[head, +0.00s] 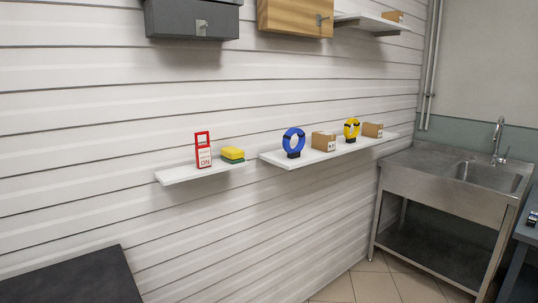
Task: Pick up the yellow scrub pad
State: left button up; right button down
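The yellow scrub pad (232,152) lies on a small white wall shelf (190,175), near the shelf's right end. It is a yellow block with a green layer beneath it. A red and white tag marked "ON" (203,152) stands just to its left on the same shelf. Neither of my grippers shows in the head view.
A longer white shelf (318,155) to the right holds a blue hose coil (287,141), a yellow coil (356,129) and small cardboard boxes (323,141). A steel sink (487,177) stands at right. A dark surface (75,282) is at lower left. Cabinets hang above.

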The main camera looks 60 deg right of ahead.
aim_at(232, 155)
jog(key=z, duration=1.7)
jog(key=i+l, duration=0.1)
